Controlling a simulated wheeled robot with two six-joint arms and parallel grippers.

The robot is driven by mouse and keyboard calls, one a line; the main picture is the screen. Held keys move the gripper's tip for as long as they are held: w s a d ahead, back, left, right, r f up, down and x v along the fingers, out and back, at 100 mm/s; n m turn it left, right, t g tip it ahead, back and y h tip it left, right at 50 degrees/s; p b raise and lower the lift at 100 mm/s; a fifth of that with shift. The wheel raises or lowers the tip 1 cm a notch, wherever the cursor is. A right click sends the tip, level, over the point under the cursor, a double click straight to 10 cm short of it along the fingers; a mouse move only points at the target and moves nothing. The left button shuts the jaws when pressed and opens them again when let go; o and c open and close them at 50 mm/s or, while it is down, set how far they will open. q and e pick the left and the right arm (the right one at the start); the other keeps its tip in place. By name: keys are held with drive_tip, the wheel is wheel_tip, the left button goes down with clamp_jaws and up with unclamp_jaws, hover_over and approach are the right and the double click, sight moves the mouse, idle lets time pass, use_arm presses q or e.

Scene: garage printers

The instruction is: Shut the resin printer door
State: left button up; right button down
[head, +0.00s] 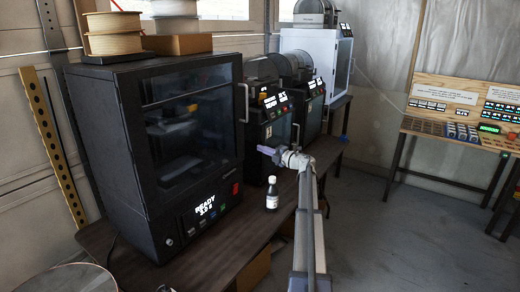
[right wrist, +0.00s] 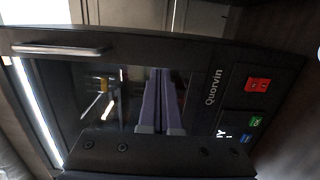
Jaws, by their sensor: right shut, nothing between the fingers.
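A large black printer (head: 103,155) stands on the bench at the left. Its dark glass door (head: 188,130) has a vertical handle (head: 244,102) at the right edge. The door looks flush or almost flush with the front; I cannot tell whether a small gap stays. My right gripper (head: 265,150) is shut and empty, in front of and right of this door. In the right wrist view its purple fingers (right wrist: 160,76) overlap the door's glass (right wrist: 125,90), with the handle (right wrist: 60,49) at upper left. Contact cannot be told. My left gripper is not in view.
Two smaller black printers (head: 268,118) (head: 312,100) and a white printer (head: 318,52) stand farther back. Filament spools (head: 114,33) sit on the large printer. The floor (head: 375,225) at right is clear.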

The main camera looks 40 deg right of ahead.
drive_tip(key=s+d, duration=0.2)
drive_tip(key=s, duration=0.5)
drive_tip(key=shift+s, duration=0.25)
drive_tip(key=w+a+r+m+h, duration=0.3)
drive_tip(key=w+a+m+h, duration=0.4)
drive_tip(key=a+m+h, duration=0.4)
drive_tip(key=s+a+f+m+g, duration=0.2)
drive_tip(key=a+f+m+g, duration=0.25)
drive_tip(key=a, duration=0.35)
drive_tip(key=s+a+f+m+g, duration=0.2)
drive_tip(key=a+f+m+g, duration=0.15)
drive_tip(key=a+f, duration=0.35)
drive_tip(key=s+a+f+m+g+y, duration=0.1)
drive_tip(key=s+a+f+g+y, duration=0.1)
drive_tip(key=s+a+f, duration=0.35)
drive_tip(key=s+a+f+m+g+y, duration=0.1)
drive_tip(key=s+a+f, duration=0.15)
drive_tip(key=a, duration=0.65)
drive_tip(key=s+a+f+n+g+y, duration=0.1)
drive_tip(key=s+a+g, duration=0.1)
drive_tip(key=s+a, duration=0.5)
drive_tip(key=s+a+f+n+g+y, duration=0.1)
drive_tip(key=s+a+f+n+g, duration=0.1)
drive_tip(key=s+a, duration=0.5)
drive_tip(key=s+a+f+n+g+y, duration=0.2)
drive_tip(key=s+a, duration=0.5)
drive_tip(key=a, duration=0.9)
drive_tip(key=shift+f+g, duration=0.2)
drive_tip(key=shift+g, duration=0.4)
